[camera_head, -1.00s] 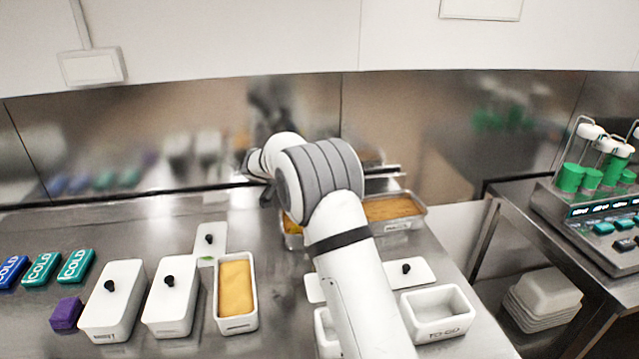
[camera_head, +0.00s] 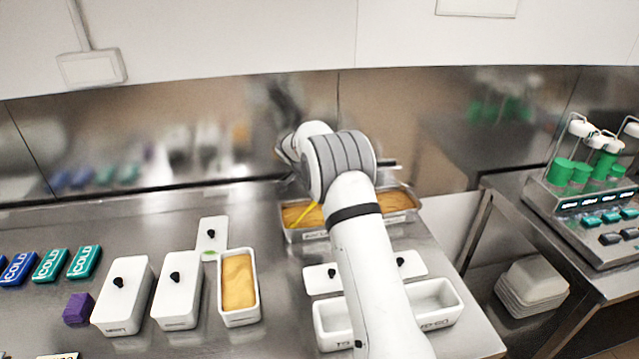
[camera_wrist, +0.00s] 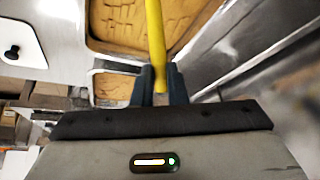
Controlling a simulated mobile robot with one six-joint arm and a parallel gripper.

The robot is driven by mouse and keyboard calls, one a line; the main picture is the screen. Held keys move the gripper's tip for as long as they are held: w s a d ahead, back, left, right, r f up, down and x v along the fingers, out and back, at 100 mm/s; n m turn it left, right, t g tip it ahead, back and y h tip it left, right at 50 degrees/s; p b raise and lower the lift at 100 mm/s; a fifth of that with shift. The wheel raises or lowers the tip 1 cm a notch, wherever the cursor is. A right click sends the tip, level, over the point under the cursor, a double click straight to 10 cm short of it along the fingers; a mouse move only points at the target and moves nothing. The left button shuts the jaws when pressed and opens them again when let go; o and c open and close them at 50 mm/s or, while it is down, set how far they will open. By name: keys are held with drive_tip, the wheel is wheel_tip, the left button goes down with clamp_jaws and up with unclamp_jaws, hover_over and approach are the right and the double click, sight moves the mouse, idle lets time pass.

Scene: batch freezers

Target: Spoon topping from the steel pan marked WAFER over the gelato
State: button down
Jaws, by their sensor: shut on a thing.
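Two steel pans of tan-brown topping stand at the back of the counter: a left pan (camera_head: 291,236) and a right pan (camera_head: 413,209). Their labels are too small to read, so I cannot tell which is WAFER. My gripper (camera_wrist: 160,85) is shut on the handle of a yellow spoon (camera_wrist: 155,35). In the head view the spoon (camera_head: 306,214) slants down over the left pan; whether its tip touches the topping is unclear. My arm hides the gripper there. The gelato (camera_head: 238,280), yellow-orange, fills an open white tub left of my arm.
Two lidded white tubs (camera_head: 122,310) (camera_head: 177,304) and a purple block (camera_head: 78,308) stand left of the gelato. Open white TO-GO boxes (camera_head: 438,318) and loose lids (camera_head: 322,280) lie around my forearm. The back wall (camera_head: 430,130) is close behind the pans.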

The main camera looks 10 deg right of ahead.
drive_tip(key=shift+w+d+r+p, duration=0.15)
drive_tip(key=shift+d+r+p, duration=0.1)
drive_tip(key=shift+r, duration=0.6)
drive_tip(key=shift+w+d+r+p, duration=0.1)
drive_tip(key=shift+d+r+p, duration=0.15)
drive_tip(key=shift+r, duration=0.6)
drive_tip(key=shift+w+d+r+p, duration=0.2)
drive_tip(key=shift+d+r, duration=0.1)
drive_tip(key=shift+r, duration=0.55)
drive_tip(key=shift+w+d+f+g+y+p, duration=0.15)
drive_tip(key=shift+w+d+g+y+p, duration=0.15)
drive_tip(key=shift+d+y+p, duration=0.55)
drive_tip(key=shift+w+d+f+g+y+p, duration=0.1)
drive_tip(key=shift+w+d+g+y+p, duration=0.25)
drive_tip(key=shift+p, duration=0.95)
drive_tip(key=shift+w+d+f+g+y+p, duration=0.15)
drive_tip(key=shift+w+d+g+y+p, duration=0.3)
drive_tip(key=shift+p, duration=0.65)
drive_tip(key=shift+s+d, duration=0.15)
drive_tip(key=shift+s, duration=0.1)
